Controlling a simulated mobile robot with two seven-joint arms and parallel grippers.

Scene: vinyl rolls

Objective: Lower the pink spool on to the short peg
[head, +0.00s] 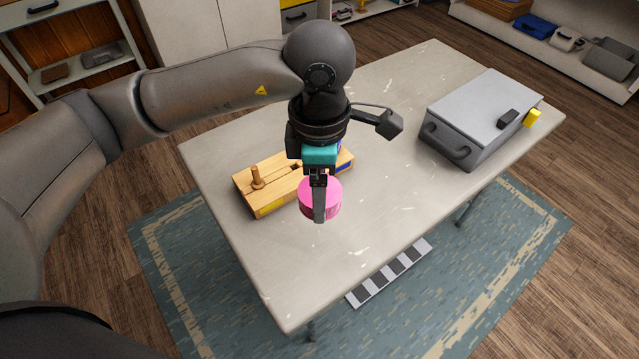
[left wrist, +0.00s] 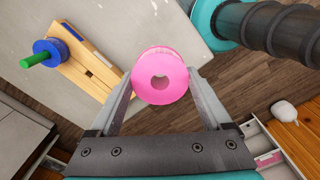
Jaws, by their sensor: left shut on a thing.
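The pink spool (head: 333,199) is held between the fingers of my left gripper (head: 319,203), which is shut on it. The left wrist view shows the spool's round face and central hole (left wrist: 160,83) between both fingers. A wooden base (head: 275,203) lies on the table, left of the spool in the head view. A short wooden peg (head: 257,178) stands bare at its left end. At its other end, a blue spool (left wrist: 40,54) sits around a green peg (left wrist: 35,60). The gripper hides part of that end in the head view. My right gripper is out of view.
A grey case (head: 475,115) stands at the table's right side, with a small black block (head: 508,118) and a yellow block (head: 533,118) at its right edge. The table's front part (head: 300,275) is clear. Shelves and cabinets line the room behind.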

